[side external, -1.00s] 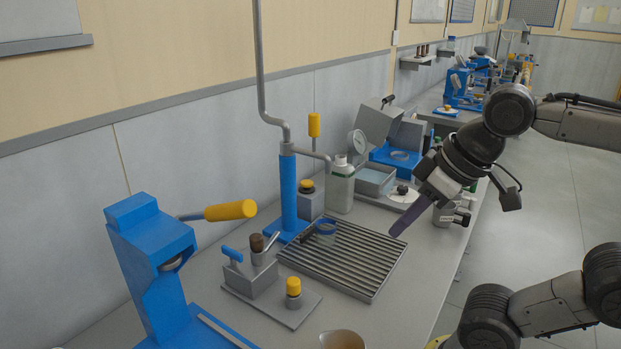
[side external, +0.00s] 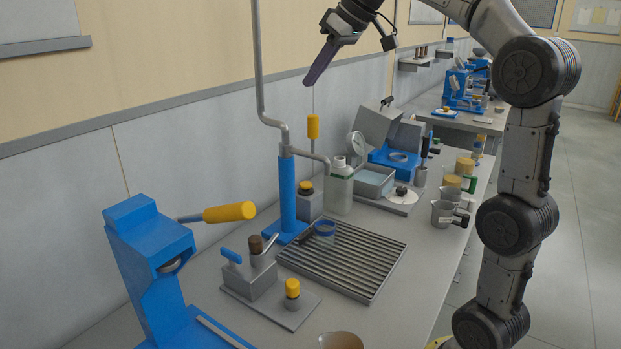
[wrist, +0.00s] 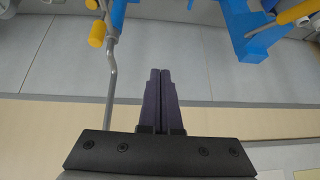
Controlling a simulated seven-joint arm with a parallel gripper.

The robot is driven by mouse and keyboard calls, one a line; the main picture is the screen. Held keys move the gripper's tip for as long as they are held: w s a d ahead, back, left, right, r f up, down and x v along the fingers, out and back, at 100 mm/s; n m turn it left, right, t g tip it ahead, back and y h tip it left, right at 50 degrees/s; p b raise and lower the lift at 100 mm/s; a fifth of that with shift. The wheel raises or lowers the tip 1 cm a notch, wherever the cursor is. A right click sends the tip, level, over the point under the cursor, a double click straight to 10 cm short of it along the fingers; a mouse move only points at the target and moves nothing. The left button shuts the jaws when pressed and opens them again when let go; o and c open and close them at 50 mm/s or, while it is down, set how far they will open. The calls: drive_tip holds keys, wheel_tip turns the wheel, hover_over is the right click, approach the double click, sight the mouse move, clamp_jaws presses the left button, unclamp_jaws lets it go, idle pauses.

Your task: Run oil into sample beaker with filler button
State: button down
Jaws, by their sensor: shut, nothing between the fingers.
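A small clear beaker with a blue band (side external: 325,232) stands upright on the slatted grey drain grate (side external: 345,262). Behind it rises the blue filler post (side external: 288,195), with a grey spout pipe (side external: 312,157) reaching over toward the beaker. A yellow button (side external: 305,187) sits on a grey box (side external: 309,205) beside the post. I cannot see any oil running. My gripper (side external: 308,83) is shut and empty, high above the bench near the wall. In the wrist view its dark fingers (wrist: 160,72) are pressed together, with the blue post (wrist: 118,14) at the upper left.
A tall grey pipe (side external: 259,70) runs up near the gripper. A yellow-handled lever (side external: 230,211) sticks out from a blue press (side external: 150,255). Another yellow knob (side external: 293,287) stands on a front plate. A white bottle (side external: 340,188) stands behind the grate.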

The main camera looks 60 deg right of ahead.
drive_tip(key=w+d+f+t, duration=0.1)
drive_tip(key=w+d+f, duration=0.15)
drive_tip(key=d, duration=0.55)
drive_tip(key=w+d+f, duration=0.2)
drive_tip(key=w+d, duration=0.2)
drive_tip(key=d, duration=0.4)
drive_tip(key=w+d+f+t, duration=0.1)
drive_tip(key=w+d+f, duration=0.15)
drive_tip(key=d, duration=0.55)
wheel_tip(320, 180, down, 19)
drive_tip(key=w, duration=0.1)
drive_tip(key=shift+h, duration=0.3)
hover_over(303, 183)
drive_tip(key=s, duration=0.3)
wheel_tip(303, 183, down, 7)
drive_tip(key=shift+w+f, duration=0.1)
drive_tip(key=shift+f, duration=0.05)
wheel_tip(303, 183, down, 2)
drive_tip(key=shift+f, duration=0.9)
